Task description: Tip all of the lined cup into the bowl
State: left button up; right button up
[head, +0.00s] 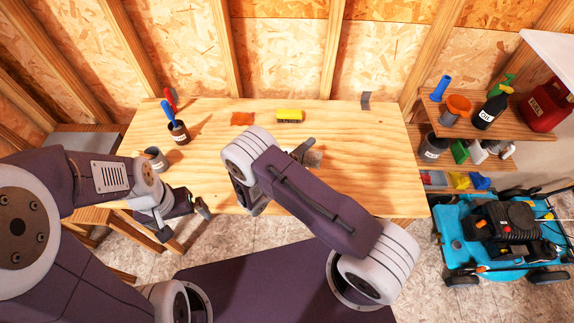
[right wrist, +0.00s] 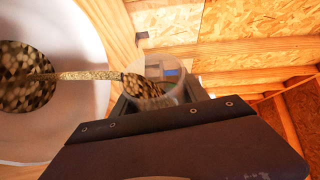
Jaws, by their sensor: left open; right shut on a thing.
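In the right wrist view, a clear cup (right wrist: 168,92) is held between the fingers of my right gripper (right wrist: 155,92). The cup is tipped over, with brown-gold grains at its mouth. A stream of grains runs from it to the white bowl (right wrist: 75,130), where a heap of the same grains (right wrist: 25,85) lies. The lines on the cup cannot be made out. In the head view, my right gripper (head: 302,154) is over the workbench, and my right arm hides the bowl. My left gripper (head: 200,206) is open and empty near the bench's front left edge.
The wooden workbench (head: 375,150) holds a dark pot with tools (head: 179,133), a grey tin (head: 155,158), an orange cloth (head: 242,118) and a yellow brush (head: 289,116). Shelves (head: 500,130) with bottles and a blue mower (head: 500,240) stand at the right.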

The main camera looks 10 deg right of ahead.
jog(key=shift+w+a+r+n+h+b, duration=0.15)
jog(key=shift+r+n+h, duration=0.1)
jog(key=shift+n, duration=0.25)
jog(key=shift+a+r+n+h+b, duration=0.15)
jog(key=shift+r+n, duration=0.05)
jog(key=shift+n, duration=0.3)
dwell(1.2)
jog(key=shift+w+a+r+n+t+h+b, duration=0.15)
jog(key=shift+a+r+n+t+h+b, duration=0.15)
jog(key=shift+n, duration=0.4)
jog(key=shift+w+a+r+n+t+h+b, duration=0.1)
jog(key=shift+w+a+n+t+b, duration=0.1)
jog(key=shift+n+t, duration=0.35)
dwell(1.4)
jog(key=shift+s+d+r+g+p, duration=0.1)
jog(key=shift+d+r+g+p, duration=0.1)
jog(key=shift+g+p, duration=0.15)
jog(key=m, duration=0.1)
jog(key=d+f+m+y, duration=0.1)
jog(key=m, duration=0.1)
jog(key=s+f+m+g+p, duration=0.1)
jog(key=shift+d+m+y, duration=0.15)
jog(key=shift+m+y, duration=0.15)
jog(key=shift+m, duration=0.05)
jog(key=shift+f, duration=0.1)
